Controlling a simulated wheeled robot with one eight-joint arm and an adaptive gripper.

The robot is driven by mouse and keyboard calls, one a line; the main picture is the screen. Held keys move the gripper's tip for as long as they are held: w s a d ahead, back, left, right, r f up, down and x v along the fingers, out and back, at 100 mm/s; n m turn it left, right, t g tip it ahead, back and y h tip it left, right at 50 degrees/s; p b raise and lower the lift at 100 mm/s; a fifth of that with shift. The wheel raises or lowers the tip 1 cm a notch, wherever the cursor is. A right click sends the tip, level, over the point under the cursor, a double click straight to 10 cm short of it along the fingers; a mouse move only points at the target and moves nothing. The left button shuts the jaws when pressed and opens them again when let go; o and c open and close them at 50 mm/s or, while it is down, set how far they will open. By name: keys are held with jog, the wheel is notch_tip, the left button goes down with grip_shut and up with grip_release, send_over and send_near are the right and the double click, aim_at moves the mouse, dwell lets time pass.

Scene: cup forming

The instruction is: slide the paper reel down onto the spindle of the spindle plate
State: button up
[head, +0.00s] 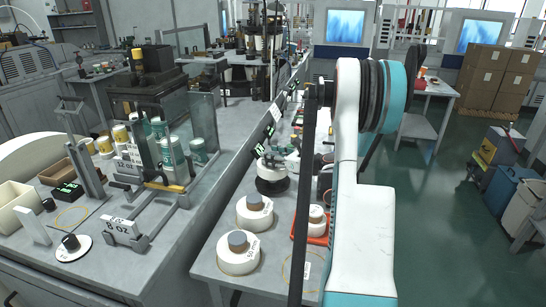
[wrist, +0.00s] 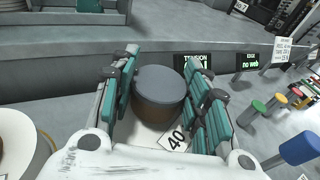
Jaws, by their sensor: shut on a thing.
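My gripper (wrist: 160,88) has its teal fingers on either side of the brown, grey-topped core (wrist: 160,100) of a white paper reel (wrist: 140,133). A label reading 40 shows on the reel in the wrist view. In the head view, my gripper (head: 284,160) is partly hidden behind my arm. A white reel (head: 268,170) there is at a dark round base (head: 272,187), which looks like the spindle plate. The spindle itself is hidden. I cannot tell whether the reel touches the base or is still above it.
Two white reels (head: 254,213) (head: 238,253) stand nearer on the bench, and a small one sits on an orange tray (head: 318,239). Tension (wrist: 192,62) and edge (wrist: 253,60) displays stand beyond the gripper. Colored-top posts (wrist: 258,106) stand at right.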

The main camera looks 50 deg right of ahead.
jog(key=shift+f+b, duration=1.7)
jog(key=shift+f, duration=0.45)
dwell(0.4)
dwell(0.4)
jog(key=o, duration=1.8)
jog(key=shift+o, duration=0.2)
jog(key=shift+r, duration=0.1)
jog(key=shift+r+p, duration=2.35)
jog(key=shift+r, duration=1.6)
